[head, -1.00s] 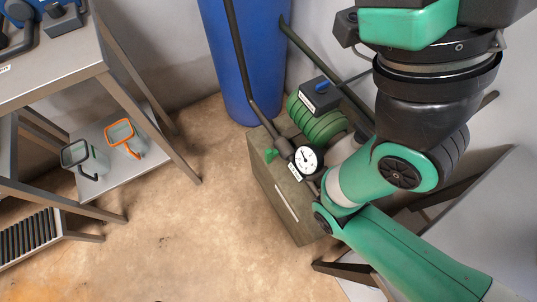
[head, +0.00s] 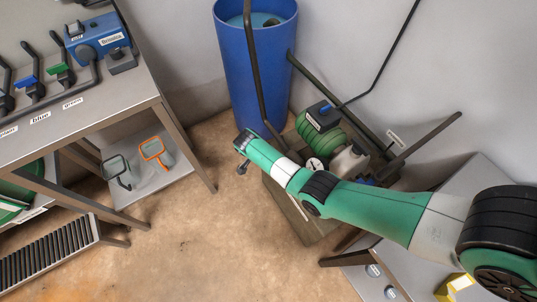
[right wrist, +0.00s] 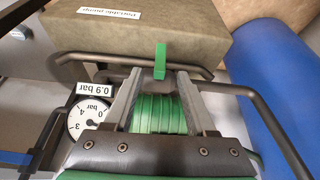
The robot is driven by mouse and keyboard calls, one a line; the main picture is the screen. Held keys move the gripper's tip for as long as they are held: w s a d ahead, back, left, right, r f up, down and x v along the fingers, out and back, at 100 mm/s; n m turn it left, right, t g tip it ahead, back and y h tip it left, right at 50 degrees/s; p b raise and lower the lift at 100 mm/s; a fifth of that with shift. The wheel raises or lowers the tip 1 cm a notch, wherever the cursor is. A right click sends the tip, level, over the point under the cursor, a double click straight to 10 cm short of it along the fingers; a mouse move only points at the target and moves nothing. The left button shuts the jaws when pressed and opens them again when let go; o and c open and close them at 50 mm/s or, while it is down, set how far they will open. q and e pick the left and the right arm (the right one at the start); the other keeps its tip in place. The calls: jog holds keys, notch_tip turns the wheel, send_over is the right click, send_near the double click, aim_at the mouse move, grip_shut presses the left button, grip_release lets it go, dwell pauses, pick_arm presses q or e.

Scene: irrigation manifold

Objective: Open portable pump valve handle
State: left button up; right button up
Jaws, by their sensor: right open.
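The green valve handle (right wrist: 160,61) shows in the right wrist view, standing across the dark pipe in front of the portable pump's box (right wrist: 190,25). My right gripper (right wrist: 160,76) is open, with one finger on either side of the handle's line. I cannot tell whether the handle is between the fingertips or just beyond them. In the head view my right gripper (head: 243,165) hangs at the end of my green arm, over the left of the pump (head: 320,137); my arm hides the handle there. My left gripper is in neither current view.
The pressure gauge (right wrist: 89,118) reads about 0.9 bar on its label (right wrist: 100,87). A blue barrel (head: 255,75) stands behind the pump, with dark pipes beside it. A metal bench (head: 90,125) with valves stands at the left. The floor (head: 190,240) between is clear.

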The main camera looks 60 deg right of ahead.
jog(key=shift+m, duration=0.3)
jog(key=b+x, duration=0.2)
jog(key=x, duration=0.1)
jog(key=d+b+x, duration=0.1)
jog(key=b+x, duration=0.2)
jog(key=x, duration=0.1)
jog(key=b+x, duration=0.2)
jog(key=x, duration=0.1)
jog(key=shift+s+d, duration=0.4)
jog(key=shift+d, duration=0.05)
jog(key=shift+s+d+f+b, duration=0.1)
jog(key=shift+d+f+b, duration=0.15)
jog(key=shift+b, duration=0.2)
pick_arm(q)
notch_tip(320, 180, down, 7)
jog(key=shift+w+d, duration=0.15)
jog(key=shift+d, duration=0.15)
jog(key=shift+r, duration=0.1)
pick_arm(e)
jog(key=shift+r, duration=0.1)
grip_shut()
